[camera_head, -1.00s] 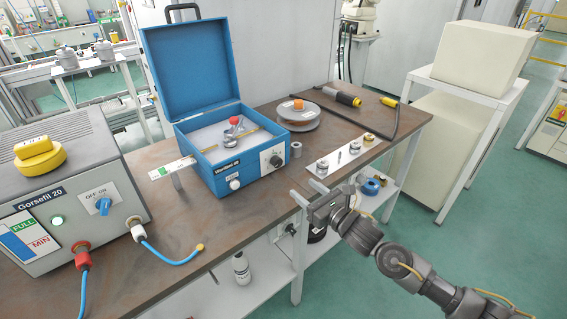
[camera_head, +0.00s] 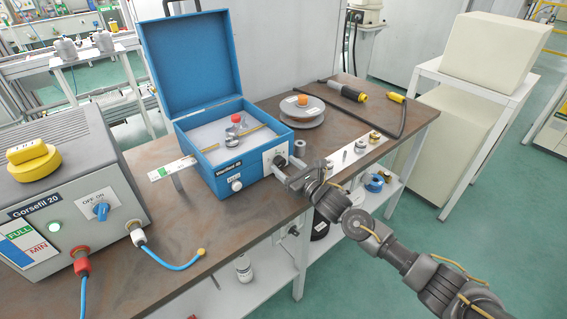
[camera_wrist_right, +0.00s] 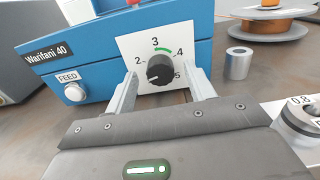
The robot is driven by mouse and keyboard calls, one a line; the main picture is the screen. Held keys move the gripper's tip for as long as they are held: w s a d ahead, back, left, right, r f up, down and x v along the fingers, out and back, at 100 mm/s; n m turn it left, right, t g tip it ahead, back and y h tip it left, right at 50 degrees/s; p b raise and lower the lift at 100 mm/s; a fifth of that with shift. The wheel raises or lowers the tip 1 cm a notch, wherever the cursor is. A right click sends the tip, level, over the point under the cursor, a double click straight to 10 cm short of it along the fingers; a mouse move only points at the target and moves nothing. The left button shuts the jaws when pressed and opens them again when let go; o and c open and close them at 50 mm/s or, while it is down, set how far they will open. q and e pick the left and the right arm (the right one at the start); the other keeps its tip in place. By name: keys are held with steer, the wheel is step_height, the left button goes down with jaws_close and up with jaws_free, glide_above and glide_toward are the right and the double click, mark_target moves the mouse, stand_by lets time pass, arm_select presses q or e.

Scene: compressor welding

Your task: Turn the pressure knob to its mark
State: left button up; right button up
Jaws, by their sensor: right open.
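The black round knob (camera_wrist_right: 159,69) sits on a white dial plate (camera_wrist_right: 132,50) on the front of the blue box (camera_head: 205,178). The dial shows numbers 2 to 5, with a green arc (camera_wrist_right: 163,50) between 3 and 4. I cannot clearly tell where the knob's pointer stands. My right gripper (camera_wrist_right: 161,77) is open, with one finger on each side of the knob in the wrist view; contact is not visible. In the head view the right gripper (camera_head: 289,167) is in front of the dial and partly hides it. My left gripper is not in view.
The box's FEED knob (camera_wrist_right: 75,92) is left of the dial. A grey cylinder (camera_wrist_right: 238,63) and a plate with fittings (camera_head: 349,158) stand to the right. A spool (camera_head: 302,112) is behind. The grey Gorsefil unit (camera_head: 70,200) is at the left.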

steer(key=shift+x, duration=0.85)
steer(key=shift+c, duration=0.3)
steer(key=c, duration=0.9)
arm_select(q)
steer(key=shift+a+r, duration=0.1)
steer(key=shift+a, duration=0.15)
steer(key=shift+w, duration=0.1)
arm_select(e)
steer(key=shift+f+m, duration=0.1)
steer(key=shift+m, duration=0.2)
steer(key=m+b, duration=0.1)
steer(key=m, duration=0.1)
steer(key=shift+m, duration=0.4)
steer(key=shift+d+m, duration=0.1)
steer(key=shift+m, duration=1.5)
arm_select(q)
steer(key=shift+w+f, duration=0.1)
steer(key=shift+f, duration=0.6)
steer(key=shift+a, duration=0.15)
